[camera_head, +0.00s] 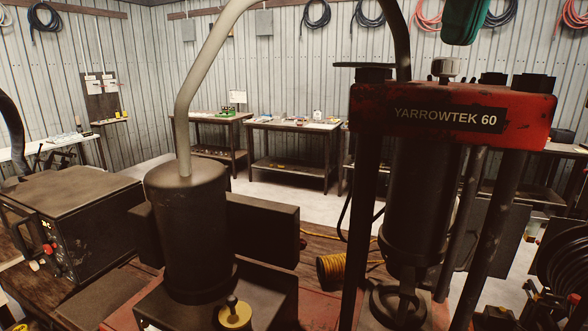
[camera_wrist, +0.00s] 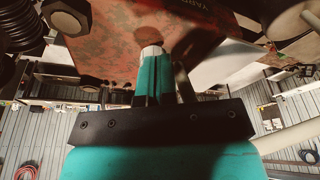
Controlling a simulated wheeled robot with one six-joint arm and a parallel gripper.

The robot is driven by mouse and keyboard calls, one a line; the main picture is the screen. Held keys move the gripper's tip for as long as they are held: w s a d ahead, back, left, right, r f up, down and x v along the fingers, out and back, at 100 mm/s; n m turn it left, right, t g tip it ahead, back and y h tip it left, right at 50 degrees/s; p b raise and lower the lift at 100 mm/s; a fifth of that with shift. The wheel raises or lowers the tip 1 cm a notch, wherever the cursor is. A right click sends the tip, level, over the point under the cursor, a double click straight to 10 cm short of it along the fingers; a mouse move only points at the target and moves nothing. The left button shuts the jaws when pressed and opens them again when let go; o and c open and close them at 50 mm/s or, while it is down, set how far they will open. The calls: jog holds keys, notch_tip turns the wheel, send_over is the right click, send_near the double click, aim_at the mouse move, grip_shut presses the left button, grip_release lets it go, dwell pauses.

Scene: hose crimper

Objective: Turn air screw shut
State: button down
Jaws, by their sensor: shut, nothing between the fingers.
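The red press head marked YARROWTEK 60 (camera_head: 440,112) stands at the right in the head view. A small pale metal knob (camera_head: 446,69) sits on its top. I cannot tell for sure whether this knob or the brass fitting with a black knob (camera_head: 235,315) at the bottom is the air screw. In the wrist view my gripper (camera_wrist: 152,54) is shut, its teal fingers together with pale ends, over the worn red press head (camera_wrist: 100,45). Nothing shows between the fingers. In the head view a teal part of my arm hangs above the press head, apart from the knob.
Black bolts (camera_head: 533,83) stand on the press head. A thick pale hose (camera_head: 184,110) arches up from the dark cylinder (camera_head: 190,230) at left. A dark box (camera_head: 75,205) with red knobs stands at far left. Workbenches (camera_head: 295,126) line the back wall.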

jog(key=shift+f+b, duration=0.6)
jog(key=shift+f, duration=0.65)
jog(key=shift+f, duration=0.1)
jog(key=shift+d, duration=0.25)
jog(key=shift+s+d+p, duration=0.1)
jog(key=shift+d+p, duration=0.2)
jog(key=shift+d, duration=0.55)
jog(key=shift+d, duration=0.15)
jog(key=shift+d+p, duration=0.1)
jog(key=shift+p, duration=0.2)
notch_tip(320, 180, up, 6)
jog(key=p, duration=0.5)
jog(key=shift+r+p, duration=0.2)
jog(key=shift+p, duration=0.15)
